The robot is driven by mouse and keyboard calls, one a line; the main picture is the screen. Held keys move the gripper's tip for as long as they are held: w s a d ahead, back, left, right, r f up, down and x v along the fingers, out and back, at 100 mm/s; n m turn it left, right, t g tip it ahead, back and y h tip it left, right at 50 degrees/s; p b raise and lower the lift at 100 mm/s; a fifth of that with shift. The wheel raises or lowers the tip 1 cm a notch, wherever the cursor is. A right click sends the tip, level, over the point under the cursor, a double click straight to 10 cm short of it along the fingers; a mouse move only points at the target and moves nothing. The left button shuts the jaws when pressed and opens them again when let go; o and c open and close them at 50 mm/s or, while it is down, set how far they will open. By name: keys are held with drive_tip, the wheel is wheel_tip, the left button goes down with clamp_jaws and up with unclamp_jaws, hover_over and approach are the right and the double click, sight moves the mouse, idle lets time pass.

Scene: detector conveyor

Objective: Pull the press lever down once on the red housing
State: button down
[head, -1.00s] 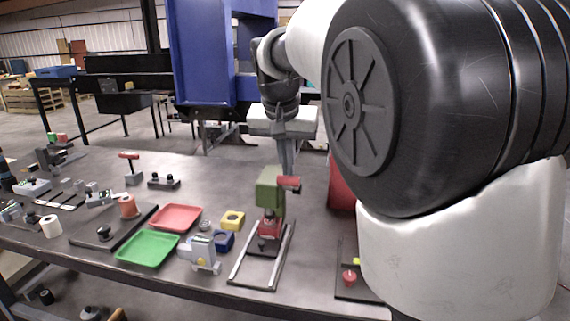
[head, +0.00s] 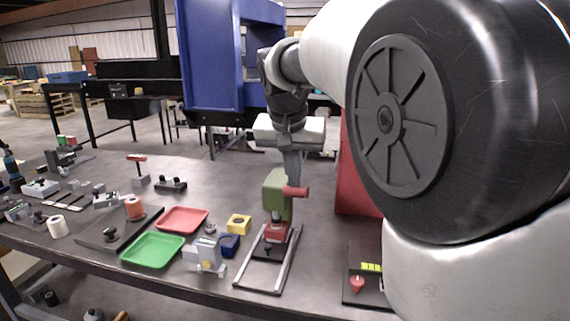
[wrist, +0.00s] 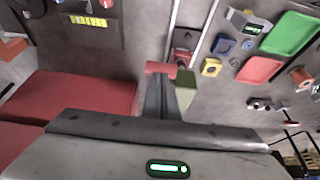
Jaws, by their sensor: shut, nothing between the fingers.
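The press has a green upper body (head: 275,190) and a red lever handle (head: 296,191) at its right side. Its red housing (head: 276,231) sits below, between two rails on a dark base (head: 262,287). My gripper (head: 293,180) is shut and empty, pointing down, its fingertips at the top of the handle; they appear to touch it. In the wrist view my fingers (wrist: 160,86) reach to the red handle (wrist: 161,68), with the green body (wrist: 187,87) right beside them. The fingertips partly hide the handle's contact point.
A grey-and-white device (head: 205,254), a blue block (head: 229,244) and a yellow block (head: 239,224) stand left of the press. Green (head: 152,249) and red (head: 182,220) trays lie further left. A large red block (head: 356,180) stands right, behind a dark plate (head: 358,300).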

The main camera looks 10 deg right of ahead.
drive_tip(key=shift+f, duration=0.1)
drive_tip(key=shift+s+f+b, duration=0.1)
drive_tip(key=shift+f+b, duration=0.65)
drive_tip(key=shift+s+a+f, duration=0.1)
drive_tip(key=shift+s+f, duration=0.05)
drive_tip(key=shift+f, duration=0.05)
drive_tip(key=shift+s+a+f+b, duration=0.1)
drive_tip(key=shift+s+f+b, duration=0.1)
drive_tip(key=shift+f+b, duration=0.35)
drive_tip(key=shift+s+a+f+b, duration=0.1)
drive_tip(key=shift+s+f+b, duration=0.05)
drive_tip(key=shift+f+b, duration=0.3)
drive_tip(key=shift+s+f+b, duration=0.15)
drive_tip(key=shift+f+b, duration=0.75)
drive_tip(key=shift+f, duration=0.25)
